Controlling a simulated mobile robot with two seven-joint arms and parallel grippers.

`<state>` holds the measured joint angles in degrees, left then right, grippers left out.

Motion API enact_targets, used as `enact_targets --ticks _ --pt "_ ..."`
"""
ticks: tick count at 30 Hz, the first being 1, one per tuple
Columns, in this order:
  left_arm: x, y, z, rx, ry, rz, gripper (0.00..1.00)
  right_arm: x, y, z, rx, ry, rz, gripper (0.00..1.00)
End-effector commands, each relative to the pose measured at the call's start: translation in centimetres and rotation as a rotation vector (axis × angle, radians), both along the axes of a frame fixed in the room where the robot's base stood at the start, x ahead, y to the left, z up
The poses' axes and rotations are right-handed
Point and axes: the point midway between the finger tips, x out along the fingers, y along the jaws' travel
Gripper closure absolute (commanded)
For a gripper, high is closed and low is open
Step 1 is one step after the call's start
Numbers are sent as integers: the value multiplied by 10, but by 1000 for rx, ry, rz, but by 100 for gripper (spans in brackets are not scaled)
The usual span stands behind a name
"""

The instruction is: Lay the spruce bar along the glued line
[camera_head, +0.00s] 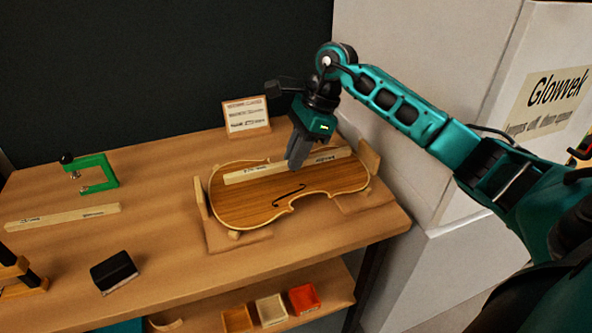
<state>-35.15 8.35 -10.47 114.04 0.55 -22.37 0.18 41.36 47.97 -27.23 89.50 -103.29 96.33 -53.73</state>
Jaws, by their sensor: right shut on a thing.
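The violin plate (252,210) lies in a wooden cradle on the bench, with one f-hole showing. A pale, labelled wooden bar (245,174) lies lengthwise along the plate's far half. My right gripper (296,163) reaches down from above and is shut on this bar near its middle, hiding a short part of it. The bar looks to be on or just above the plate; I cannot tell if it touches. A second pale, labelled bar (62,216) lies on the bench at the left. The print is too small to read, and I see no glued line. My left gripper is out of view.
A green clamp (98,175) and a black block (114,271) are on the bench at left. A small sign (246,117) stands behind the plate. Small bins (271,310) sit on the lower shelf. A white cabinet (400,60) stands close on the right.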

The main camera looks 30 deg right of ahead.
Motion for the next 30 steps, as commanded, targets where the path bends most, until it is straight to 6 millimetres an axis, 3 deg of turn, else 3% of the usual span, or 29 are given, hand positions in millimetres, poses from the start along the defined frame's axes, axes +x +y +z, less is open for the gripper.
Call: enact_targets --ticks 9,21,22,30 --pt "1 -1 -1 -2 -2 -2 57 -1 0 -41 1 3 0 100" --pt "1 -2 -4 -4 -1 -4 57 0 0 -47 -2 1 0 100" --pt "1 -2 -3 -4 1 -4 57 0 0 -46 -1 0 0 84" --pt "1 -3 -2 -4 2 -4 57 0 0 -45 -1 1 0 61"
